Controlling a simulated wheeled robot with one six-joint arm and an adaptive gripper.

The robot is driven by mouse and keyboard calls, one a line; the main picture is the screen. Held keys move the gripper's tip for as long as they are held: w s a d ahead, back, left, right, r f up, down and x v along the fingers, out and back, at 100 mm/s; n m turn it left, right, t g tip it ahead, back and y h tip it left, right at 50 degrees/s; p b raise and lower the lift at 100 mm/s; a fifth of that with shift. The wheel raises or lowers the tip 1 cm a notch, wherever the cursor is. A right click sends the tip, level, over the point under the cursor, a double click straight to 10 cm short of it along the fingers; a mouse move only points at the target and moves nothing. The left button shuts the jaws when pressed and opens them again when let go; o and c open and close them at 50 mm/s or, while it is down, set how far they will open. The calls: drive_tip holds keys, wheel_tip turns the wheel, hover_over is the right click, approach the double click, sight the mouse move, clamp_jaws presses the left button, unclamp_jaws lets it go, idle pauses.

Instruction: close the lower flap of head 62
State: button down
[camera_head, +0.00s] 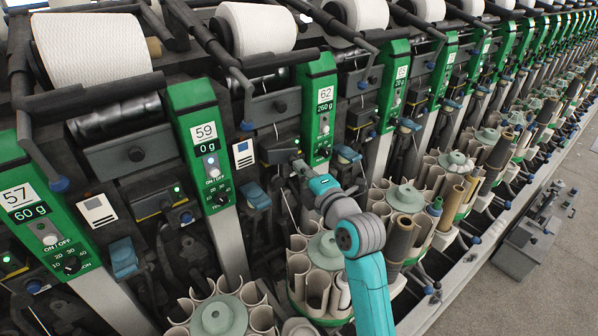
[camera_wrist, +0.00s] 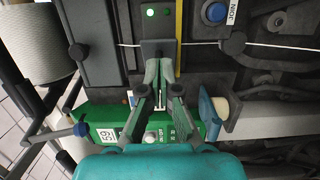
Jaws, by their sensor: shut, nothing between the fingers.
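My gripper (camera_head: 302,168) is by the lower box, left of and below the head 62 panel. In the wrist view my gripper (camera_wrist: 160,72) is shut and empty, its tips close to a dark box (camera_wrist: 158,32) with a green light. Contact is unclear.
The head 59 panel (camera_head: 207,145) stands left; it also shows in the wrist view (camera_wrist: 105,133). A blue lever (camera_head: 347,155) is right of my gripper. A white thread (camera_wrist: 200,43) crosses the wrist view. A carousel of tubes (camera_head: 322,270) stands below my arm.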

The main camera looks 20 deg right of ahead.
drive_tip(key=shift+w+d, duration=0.65)
drive_tip(key=shift+w, duration=0.25)
drive_tip(key=shift+w+d, duration=0.65)
drive_tip(key=shift+w, duration=0.25)
drive_tip(key=shift+d, duration=0.1)
